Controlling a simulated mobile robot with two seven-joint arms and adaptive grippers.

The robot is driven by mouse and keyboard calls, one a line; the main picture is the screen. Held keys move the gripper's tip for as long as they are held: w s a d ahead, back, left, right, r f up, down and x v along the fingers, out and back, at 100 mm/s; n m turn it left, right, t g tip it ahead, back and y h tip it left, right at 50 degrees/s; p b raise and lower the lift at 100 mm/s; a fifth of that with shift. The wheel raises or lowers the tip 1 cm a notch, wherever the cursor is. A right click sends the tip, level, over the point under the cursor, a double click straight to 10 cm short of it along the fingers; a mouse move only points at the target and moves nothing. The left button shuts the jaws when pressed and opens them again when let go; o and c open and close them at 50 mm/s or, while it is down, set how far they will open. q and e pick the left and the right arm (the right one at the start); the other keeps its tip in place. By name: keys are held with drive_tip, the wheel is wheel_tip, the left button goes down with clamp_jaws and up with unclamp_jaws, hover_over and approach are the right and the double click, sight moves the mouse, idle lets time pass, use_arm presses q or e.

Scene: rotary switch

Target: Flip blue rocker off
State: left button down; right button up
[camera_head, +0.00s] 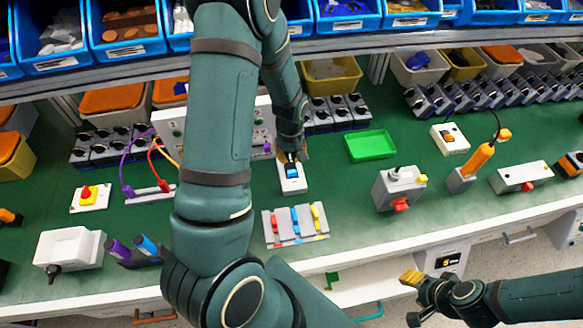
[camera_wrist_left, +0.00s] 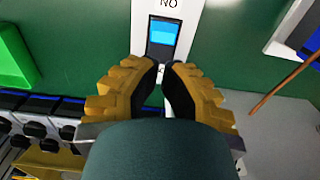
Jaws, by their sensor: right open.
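The blue rocker (camera_head: 292,172) sits in a black frame on a white switch plate (camera_head: 293,187) in the middle of the green bench. In the left wrist view the rocker (camera_wrist_left: 163,31) has a bright blue face, with upside-down "ON" lettering past its far end. My left gripper (camera_head: 291,156) is over the plate; its yellow fingertips (camera_wrist_left: 162,67) nearly meet beside the near end of the rocker's frame. Nothing shows held between them. I cannot tell whether they touch the switch. My right gripper (camera_head: 413,281) is open, low in front of the bench, away from the rocker.
A panel with red, blue and yellow levers (camera_head: 296,224) stands in front of the switch. Rows of dark-knobbed blocks (camera_head: 338,112) stand behind. Green surface around the switch is partly clear.

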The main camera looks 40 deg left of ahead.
sight(290, 165)
use_arm(q)
drive_tip(key=shift+f+b, duration=1.3)
drive_tip(key=shift+f, duration=0.4)
idle(1.4)
drive_tip(key=shift+r, duration=0.1)
drive_tip(key=shift+r+p, duration=2.75)
drive_tip(key=shift+r, duration=0.7)
